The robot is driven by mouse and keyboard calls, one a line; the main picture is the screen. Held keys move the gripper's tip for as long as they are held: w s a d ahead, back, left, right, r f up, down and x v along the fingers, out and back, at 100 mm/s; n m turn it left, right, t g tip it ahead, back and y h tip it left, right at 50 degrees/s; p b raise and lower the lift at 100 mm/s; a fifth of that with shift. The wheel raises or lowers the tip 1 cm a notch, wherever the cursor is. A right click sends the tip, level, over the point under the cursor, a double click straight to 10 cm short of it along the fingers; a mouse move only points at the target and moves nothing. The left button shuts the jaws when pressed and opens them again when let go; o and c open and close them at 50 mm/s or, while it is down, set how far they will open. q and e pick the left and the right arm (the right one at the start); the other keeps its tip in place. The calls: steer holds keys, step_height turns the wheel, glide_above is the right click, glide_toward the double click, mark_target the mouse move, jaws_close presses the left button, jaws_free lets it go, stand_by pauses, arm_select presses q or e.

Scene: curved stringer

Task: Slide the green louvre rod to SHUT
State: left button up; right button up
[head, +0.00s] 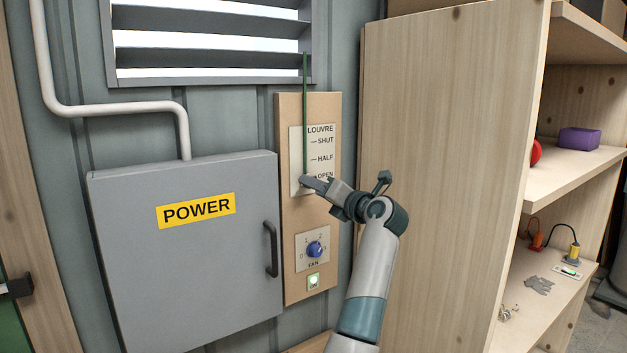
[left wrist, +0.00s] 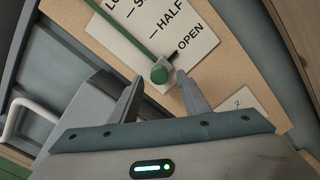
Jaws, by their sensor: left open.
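The green louvre rod (head: 306,115) hangs from the louvre (head: 210,40) down over the white LOUVRE scale plate (head: 323,148). The plate reads SHUT at the top, then HALF, then OPEN at the bottom. My left gripper (head: 307,182) is at the rod's lower end. In the left wrist view its open fingers (left wrist: 161,82) are on either side of the knob, with gaps visible. The louvre slats are apart, with bright light between them.
Below the plate on the wooden board (head: 290,215) are a blue FAN knob (head: 316,249) and a lit green button (head: 313,281). A grey POWER cabinet (head: 190,275) with a dark handle (head: 271,249) stands left. A wooden shelf unit (head: 445,150) stands close on the right.

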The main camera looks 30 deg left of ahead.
arm_select(q)
steer(key=shift+w+a, duration=0.3)
steer(key=shift+a, duration=0.35)
jaws_close()
step_height(320, 180, up, 11)
steer(key=shift+f+p, duration=0.15)
steer(key=shift+p, duration=0.8)
steer(key=shift+c, duration=1.6)
jaws_free()
steer(key=o, duration=0.3)
steer(key=shift+f, duration=0.1)
